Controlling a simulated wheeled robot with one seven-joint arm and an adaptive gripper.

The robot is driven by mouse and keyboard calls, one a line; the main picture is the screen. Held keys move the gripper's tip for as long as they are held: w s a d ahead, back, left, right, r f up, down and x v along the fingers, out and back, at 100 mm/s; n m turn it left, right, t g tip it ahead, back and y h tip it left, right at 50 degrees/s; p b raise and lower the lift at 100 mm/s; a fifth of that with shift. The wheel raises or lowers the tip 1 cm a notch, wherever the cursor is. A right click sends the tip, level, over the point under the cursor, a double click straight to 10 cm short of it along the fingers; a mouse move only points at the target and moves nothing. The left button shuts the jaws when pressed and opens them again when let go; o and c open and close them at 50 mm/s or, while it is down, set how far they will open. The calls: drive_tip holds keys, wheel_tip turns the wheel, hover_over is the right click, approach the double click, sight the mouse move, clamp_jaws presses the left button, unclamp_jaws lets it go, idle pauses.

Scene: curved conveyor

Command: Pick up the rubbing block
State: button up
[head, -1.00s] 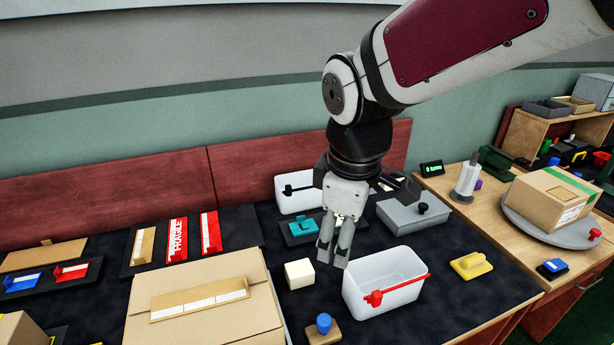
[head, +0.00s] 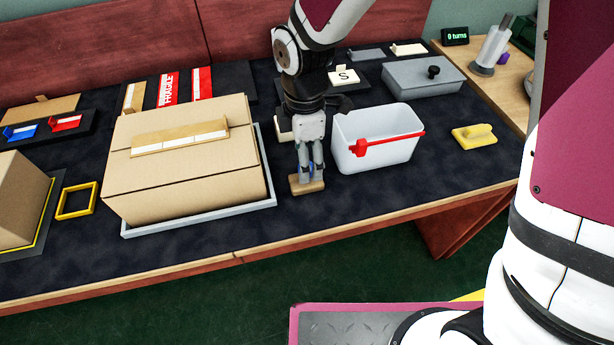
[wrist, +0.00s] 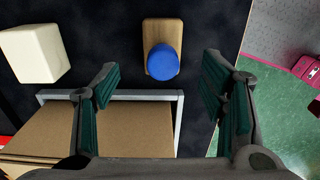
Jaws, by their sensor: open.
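The rubbing block is a small wooden base (head: 301,189) with a blue round knob on top, near the table's front edge. In the wrist view its wooden base (wrist: 164,30) and blue knob (wrist: 162,62) lie ahead, between the fingertips as pictured. My gripper (head: 310,177) is open and empty, pointing down over the block in the head view. The fingers hide most of the knob there. In the wrist view the open fingers (wrist: 160,66) are on either side of it, without visible contact.
A large cardboard box (head: 185,165) sits on a grey tray (head: 200,216) to the left. A white bin with a red handle (head: 372,160) stands close on the right. A cream block (wrist: 35,53) is near the gripper. A yellow handled block (head: 474,138) lies further right.

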sight(297, 189)
drive_tip(key=shift+s+d+f+b, duration=0.1)
drive_tip(key=shift+f+b, duration=0.2)
drive_tip(key=shift+f, duration=1.4)
drive_tip(key=shift+s+f+b, duration=0.1)
drive_tip(key=shift+f+b, duration=0.15)
drive_tip(key=shift+f, duration=1.45)
drive_tip(key=shift+c, duration=0.2)
drive_tip(key=c, duration=1.3)
